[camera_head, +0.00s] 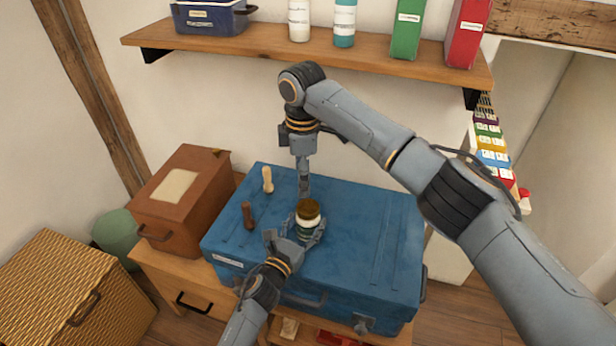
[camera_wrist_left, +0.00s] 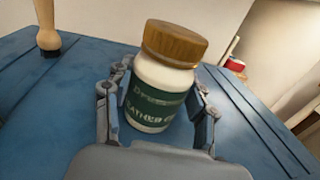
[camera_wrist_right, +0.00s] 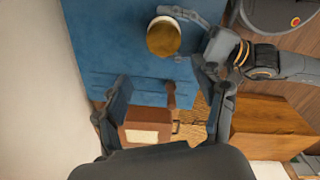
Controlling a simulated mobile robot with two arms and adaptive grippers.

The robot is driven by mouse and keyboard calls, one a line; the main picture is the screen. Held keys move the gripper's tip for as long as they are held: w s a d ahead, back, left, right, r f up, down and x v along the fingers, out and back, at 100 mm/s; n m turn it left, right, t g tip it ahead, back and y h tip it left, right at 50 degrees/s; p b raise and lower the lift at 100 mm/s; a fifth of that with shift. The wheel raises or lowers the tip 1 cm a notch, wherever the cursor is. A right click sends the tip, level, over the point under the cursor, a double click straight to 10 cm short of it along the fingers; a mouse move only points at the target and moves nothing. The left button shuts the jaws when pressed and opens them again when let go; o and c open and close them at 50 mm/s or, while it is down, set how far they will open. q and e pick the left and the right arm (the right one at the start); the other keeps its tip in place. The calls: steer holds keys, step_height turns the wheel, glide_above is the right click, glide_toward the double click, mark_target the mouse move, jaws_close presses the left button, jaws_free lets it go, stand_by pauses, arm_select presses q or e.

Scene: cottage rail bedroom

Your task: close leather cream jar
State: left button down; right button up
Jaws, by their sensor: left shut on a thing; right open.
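The leather cream jar (camera_head: 307,221) is white with a dark green label and stands at the front middle of the blue trunk's top. Its brown lid (camera_head: 307,208) sits on the jar's mouth; I cannot tell whether it is tight. In the left wrist view the jar (camera_wrist_left: 156,95) and the wood-coloured lid (camera_wrist_left: 173,43) line up. My left gripper (camera_head: 296,236) is shut around the jar's body. My right gripper (camera_head: 304,182) points down just behind the jar, apart from the lid. In the right wrist view its fingers (camera_wrist_right: 163,90) are spread and empty; the lid (camera_wrist_right: 163,37) is beyond them.
The blue trunk (camera_head: 375,235) bears a dark-handled tool (camera_head: 248,215) and a pale-handled brush (camera_head: 267,180) left of the jar. A brown box (camera_head: 183,200) stands left of the trunk. A wall shelf (camera_head: 265,42) with bottles and boxes is above. The trunk's right side is clear.

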mark_target(308, 207)
steer(key=n, duration=0.3)
steer(key=d+n, duration=0.1)
steer(key=shift+s+d+f, duration=0.1)
steer(key=shift+s+f, duration=0.15)
steer(key=shift+f, duration=0.1)
steer(key=shift+f, duration=0.1)
steer(key=shift+f, duration=3.9)
steer(key=shift+c, duration=0.5)
